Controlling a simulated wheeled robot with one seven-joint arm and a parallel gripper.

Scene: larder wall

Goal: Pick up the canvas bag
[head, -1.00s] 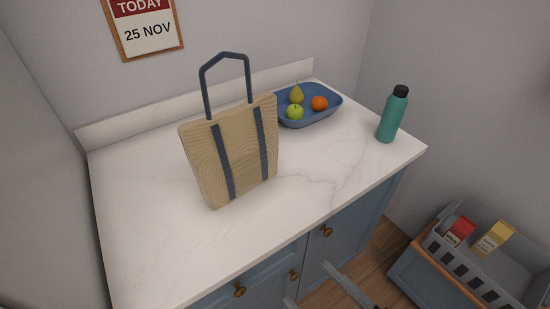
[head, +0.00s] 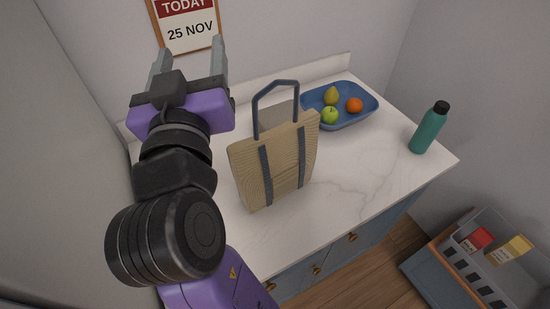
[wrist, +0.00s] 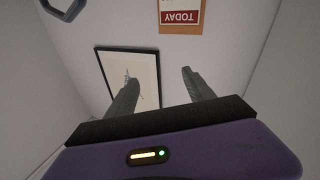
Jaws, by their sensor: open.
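The canvas bag (head: 283,160) stands upright on the white marble counter in the head view. It is tan with two dark blue straps and a raised dark blue loop handle (head: 276,86). My gripper (head: 190,58) is to the left of the bag and higher in the picture, with its two grey fingers apart and nothing between them. In the wrist view the open fingers (wrist: 158,88) point toward the wall. Part of a dark blue loop, likely the handle (wrist: 62,8), shows at the top left corner there.
A blue tray (head: 366,112) with a pear, a green apple and an orange sits behind the bag. A teal bottle (head: 428,130) stands at the counter's right. A calendar (head: 190,33) and a framed picture (wrist: 133,72) are on view. A grey crate (head: 490,275) with boxes is lower right.

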